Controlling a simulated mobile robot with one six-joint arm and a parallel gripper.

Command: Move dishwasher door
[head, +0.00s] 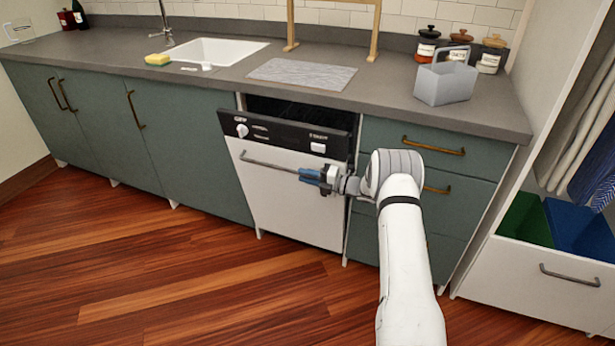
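The dishwasher door (285,205) is a white front panel with a black control strip (290,136) along its top. It is tilted slightly outward, with a dark gap showing behind its upper edge. A grey bar handle (262,162) runs across the upper part of the door. My gripper (308,176), with blue fingers, is at the right part of this handle. The fingers overlap the bar in the picture; I cannot tell whether they are closed around it.
Teal cabinets (180,145) stand left of the dishwasher and teal drawers (437,160) stand to its right, partly behind my arm. The wooden floor (200,290) in front is clear. A grey caddy (445,83) and jars (428,45) stand on the counter (375,95).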

